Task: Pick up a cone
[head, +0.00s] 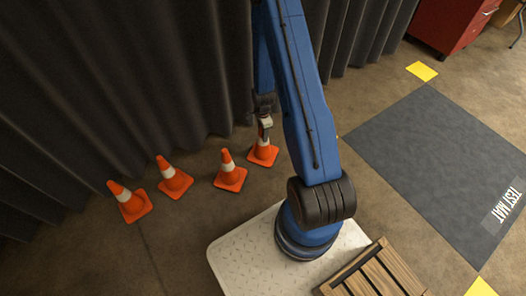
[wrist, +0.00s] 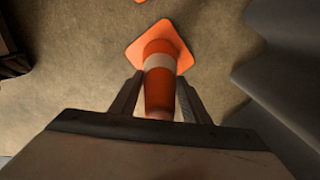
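Four-sided-base orange cones with white bands stand in a row on the floor by the curtain. The rightmost cone (head: 262,153) is upright below my gripper (head: 265,124). In the wrist view this cone (wrist: 160,62) stands between the two fingers of my gripper (wrist: 158,103), its tip toward the palm. The fingers are apart, one on each side of the cone's upper part, with a narrow gap showing on the left. The other cones are a near one (head: 230,177), a middle one (head: 174,182) and the leftmost one (head: 129,207).
A dark curtain (head: 120,80) hangs close behind the cones. A grey test mat (head: 430,150) with yellow corner marks lies at right. A red cabinet (head: 447,22) stands at the back right.

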